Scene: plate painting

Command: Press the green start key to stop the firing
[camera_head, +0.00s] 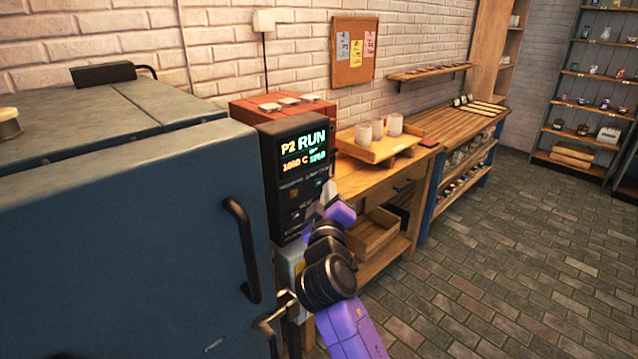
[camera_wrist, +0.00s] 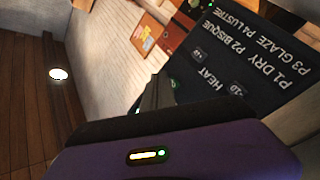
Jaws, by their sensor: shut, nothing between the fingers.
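The black kiln controller (camera_head: 290,225) stands at the right side of the blue-grey kiln (camera_head: 120,210). Its lit display (camera_head: 304,150) reads "P2 RUN" with temperature figures below. My gripper (camera_head: 328,190) is shut and empty, with its tips in front of the right part of the controller's face, below the display. I cannot tell whether the tips touch it. In the wrist view the controller face (camera_wrist: 258,58) shows programme labels and "HEAT". A small green spot, perhaps the green start key (camera_wrist: 173,83), shows beside my dark fingers, which hide most of it.
The kiln's dark door handle (camera_head: 240,250) juts out left of my arm. A wooden bench (camera_head: 367,178) with a tray of pale cups (camera_head: 395,125) stands behind my gripper. The brick floor at the right is clear.

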